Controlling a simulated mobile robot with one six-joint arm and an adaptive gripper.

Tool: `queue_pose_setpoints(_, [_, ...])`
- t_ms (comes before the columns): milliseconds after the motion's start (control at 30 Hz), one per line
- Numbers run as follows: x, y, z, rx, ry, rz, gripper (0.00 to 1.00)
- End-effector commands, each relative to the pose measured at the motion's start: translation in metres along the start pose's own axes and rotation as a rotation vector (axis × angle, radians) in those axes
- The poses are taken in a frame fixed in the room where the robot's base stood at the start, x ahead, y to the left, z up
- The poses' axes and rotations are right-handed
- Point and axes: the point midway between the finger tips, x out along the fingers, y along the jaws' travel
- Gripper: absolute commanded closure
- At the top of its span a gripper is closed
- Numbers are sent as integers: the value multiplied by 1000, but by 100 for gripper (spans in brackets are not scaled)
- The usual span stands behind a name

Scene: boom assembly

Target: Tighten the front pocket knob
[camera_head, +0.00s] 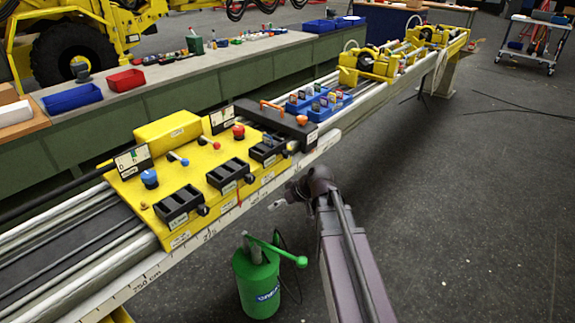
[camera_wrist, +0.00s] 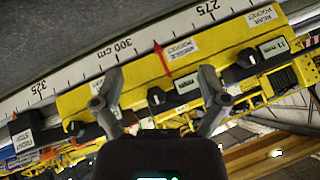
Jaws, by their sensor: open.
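The yellow fixture (camera_head: 190,175) has three black pocket blocks along its near edge. The front pocket block (camera_head: 268,151) is at its far right end in the head view. The front pocket knob, small and black, shows at the left in the wrist view (camera_wrist: 75,128), left of my fingers and partly in shadow. My gripper (camera_wrist: 162,76) is open and empty. Its fingers are spread to either side of the middle pocket knob (camera_wrist: 156,97), and I cannot tell how far above it they are. In the head view my gripper is small, at the rail's near side.
A rail with a ruler (camera_head: 145,278) runs along the fixture's near edge. A dark block with an orange lever (camera_head: 275,118) and a blue tray (camera_head: 318,105) stand beyond. A green canister (camera_head: 257,285) stands on the floor below.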

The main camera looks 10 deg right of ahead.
Motion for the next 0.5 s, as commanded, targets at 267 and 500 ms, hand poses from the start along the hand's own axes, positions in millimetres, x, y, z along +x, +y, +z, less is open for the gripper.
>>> queue_pose_setpoints(267, [19, 62, -38, -158, 325, -50, 7])
queue_pose_setpoints(500, [11, 122, -65, -268, 607, 0, 7])
